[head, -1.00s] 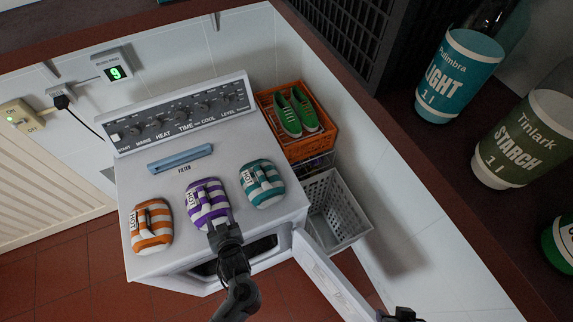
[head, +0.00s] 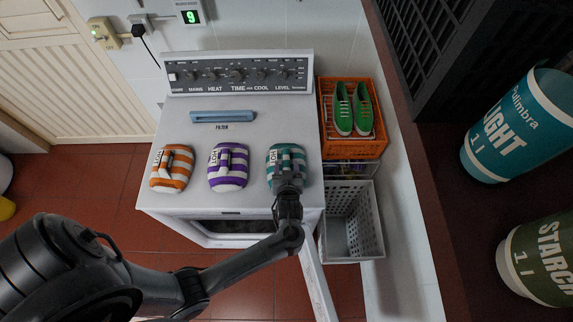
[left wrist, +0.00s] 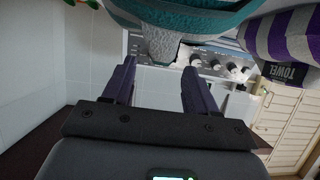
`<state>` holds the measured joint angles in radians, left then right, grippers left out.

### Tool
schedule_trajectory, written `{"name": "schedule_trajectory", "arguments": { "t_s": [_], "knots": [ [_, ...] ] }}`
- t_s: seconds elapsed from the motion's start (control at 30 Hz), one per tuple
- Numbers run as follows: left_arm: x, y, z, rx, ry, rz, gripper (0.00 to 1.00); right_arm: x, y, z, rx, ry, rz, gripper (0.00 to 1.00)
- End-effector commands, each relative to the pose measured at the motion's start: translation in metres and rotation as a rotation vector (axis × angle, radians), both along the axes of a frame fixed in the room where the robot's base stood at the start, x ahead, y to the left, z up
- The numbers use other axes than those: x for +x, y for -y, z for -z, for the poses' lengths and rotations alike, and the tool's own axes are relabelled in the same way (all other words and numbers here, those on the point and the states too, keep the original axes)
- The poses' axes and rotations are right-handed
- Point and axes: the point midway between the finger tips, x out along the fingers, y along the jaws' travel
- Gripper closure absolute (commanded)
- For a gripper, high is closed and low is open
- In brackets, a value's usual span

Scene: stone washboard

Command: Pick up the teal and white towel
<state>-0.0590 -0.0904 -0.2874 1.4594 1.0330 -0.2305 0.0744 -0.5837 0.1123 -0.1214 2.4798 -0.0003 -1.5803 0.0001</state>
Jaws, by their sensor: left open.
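The teal and white towel (head: 287,156) lies rolled at the right end of a row on top of the white machine (head: 180,128). My left gripper (head: 288,182) is at the near edge of this towel and covers part of it. In the left wrist view, the gripper (left wrist: 160,66) is open. The teal and white towel (left wrist: 190,18) fills the top of that view, with its pale strap (left wrist: 165,48) between or just beyond the fingertips. Whether the fingers touch it I cannot tell. My right gripper is not in view.
A purple and white towel (head: 228,168) lies to the left, then an orange and white one (head: 172,168). An orange crate (head: 372,148) with green shoes (head: 353,108) and a grey basket (head: 350,243) stand on the right. The machine's open door (head: 316,285) projects at the front.

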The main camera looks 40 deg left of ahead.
Motion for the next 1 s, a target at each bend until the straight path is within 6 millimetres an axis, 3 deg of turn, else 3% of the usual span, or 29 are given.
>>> {"name": "schedule_trajectory", "arguments": {
  "t_s": [0.5, 0.87, 1.0],
  "knots": [
    [0.032, -0.029, 0.018, 0.001, -0.001, 0.002, 0.43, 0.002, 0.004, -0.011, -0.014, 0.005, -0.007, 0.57],
    [0.037, -0.035, 0.022, -0.002, -0.001, 0.001, 0.43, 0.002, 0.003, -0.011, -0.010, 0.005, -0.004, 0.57],
    [0.037, -0.034, 0.022, -0.002, -0.001, 0.001, 0.61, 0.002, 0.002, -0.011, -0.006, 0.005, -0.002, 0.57]
  ]
}}
